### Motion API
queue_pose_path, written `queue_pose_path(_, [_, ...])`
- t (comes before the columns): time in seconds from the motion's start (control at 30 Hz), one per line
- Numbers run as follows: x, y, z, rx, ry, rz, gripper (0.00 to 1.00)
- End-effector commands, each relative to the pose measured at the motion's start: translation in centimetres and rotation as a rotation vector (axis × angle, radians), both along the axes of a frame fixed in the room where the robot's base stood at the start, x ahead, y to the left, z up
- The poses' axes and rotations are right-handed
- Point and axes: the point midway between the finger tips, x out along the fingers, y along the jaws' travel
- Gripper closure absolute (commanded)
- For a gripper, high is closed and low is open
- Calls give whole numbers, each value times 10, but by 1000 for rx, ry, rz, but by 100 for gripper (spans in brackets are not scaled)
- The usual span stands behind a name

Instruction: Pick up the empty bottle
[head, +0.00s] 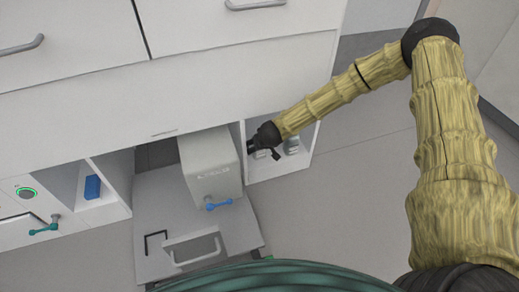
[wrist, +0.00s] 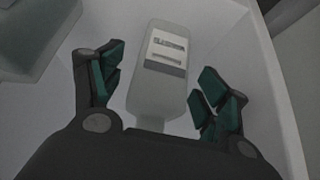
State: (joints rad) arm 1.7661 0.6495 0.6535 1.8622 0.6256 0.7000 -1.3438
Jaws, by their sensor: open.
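A pale, translucent bottle (wrist: 160,98) with a white and grey label shows in the middle of the wrist view, its neck toward my gripper. Whether it is empty I cannot tell. My gripper (wrist: 160,86) is open, with one teal-padded finger on each side of the bottle; a gap shows on both sides. In the head view my gripper (head: 262,142) is at the mouth of a white cubby under the counter. It partly covers a pale object there. A small bottle-like item (head: 292,145) stands to its right in the cubby.
The white cubby walls (wrist: 268,75) are close on the right in the wrist view. A pale box-shaped machine (head: 210,165) with a blue handle stands left of the cubby. A blue block (head: 92,187) sits in another cubby.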

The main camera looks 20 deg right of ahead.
Motion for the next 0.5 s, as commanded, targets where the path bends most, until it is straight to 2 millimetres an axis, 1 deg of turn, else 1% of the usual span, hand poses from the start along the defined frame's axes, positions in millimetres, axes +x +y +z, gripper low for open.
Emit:
queue_pose_path(0.03, [2, 0, -10, 2, 0, -3, 25])
queue_pose_path(0.2, [9, 0, -24, 1, 1, -3, 25])
queue_pose_path(0.33, [15, 0, -30, 1, 0, -3, 25])
queue_pose_path(0.5, [16, 0, -31, 1, 0, -2, 25])
